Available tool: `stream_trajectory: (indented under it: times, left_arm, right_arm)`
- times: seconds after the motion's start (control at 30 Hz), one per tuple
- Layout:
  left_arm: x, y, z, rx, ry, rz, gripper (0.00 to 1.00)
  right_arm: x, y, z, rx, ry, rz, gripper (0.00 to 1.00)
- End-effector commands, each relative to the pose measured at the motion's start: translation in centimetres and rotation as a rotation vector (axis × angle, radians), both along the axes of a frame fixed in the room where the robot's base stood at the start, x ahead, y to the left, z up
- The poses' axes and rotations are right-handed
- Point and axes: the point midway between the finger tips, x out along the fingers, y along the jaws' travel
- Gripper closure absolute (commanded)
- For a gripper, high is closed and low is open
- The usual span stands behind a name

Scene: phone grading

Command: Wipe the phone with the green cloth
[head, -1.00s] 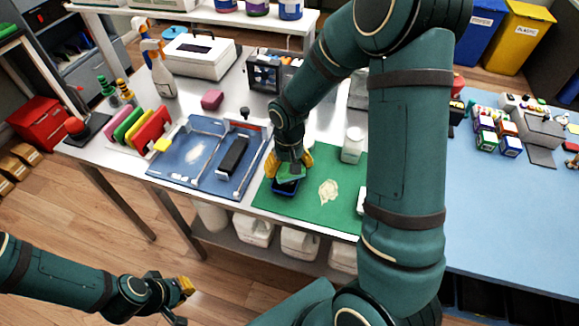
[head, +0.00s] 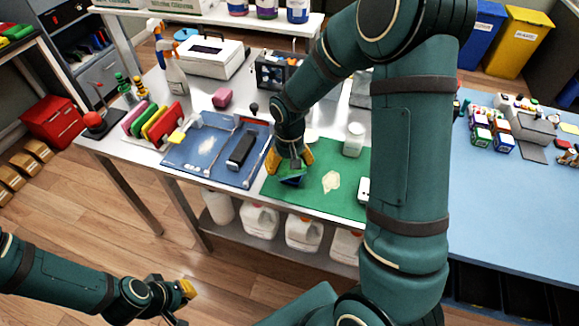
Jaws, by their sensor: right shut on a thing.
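My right gripper (head: 292,162) points down over the left part of the green mat (head: 335,205). It is shut on a green cloth (head: 293,170), of which only a small part shows between the yellow fingertips. A dark blue phone (head: 292,181) lies right under the cloth near the mat's left edge. The cloth and fingers cover part of it, and I cannot tell for sure whether the cloth touches it. My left gripper (head: 181,301) is open and empty over the floor, in front of the table.
A blue tray (head: 190,157) with a black bar-shaped item (head: 240,149) stands left of the mat. A cream patch (head: 331,181), a white device (head: 363,189) and a white jar (head: 354,140) are right of the gripper. Colored cloths (head: 155,122) stand in a rack at left.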

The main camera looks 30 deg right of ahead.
Motion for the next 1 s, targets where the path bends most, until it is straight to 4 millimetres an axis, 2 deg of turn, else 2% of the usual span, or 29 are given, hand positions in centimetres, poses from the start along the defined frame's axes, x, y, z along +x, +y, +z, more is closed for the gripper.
stream_trajectory:
  times: [0.03, 0.43, 1.0]
  left_arm:
    - [0.2, 0.0, 0.6, 0.0, -0.003, 0.002, 1.0]
    - [1.0, 0.2, 3.1, 0.005, -0.022, 0.018, 1.0]
    - [1.2, 0.2, 3.2, 0.007, -0.026, 0.021, 1.0]
  right_arm:
    - [0.1, 0.0, 0.8, 0.0, -0.002, 0.001, 0.53]
    - [0.7, -0.2, 4.2, 0.001, -0.002, 0.001, 0.53]
    - [0.8, -0.2, 4.4, 0.0, -0.001, 0.002, 0.53]
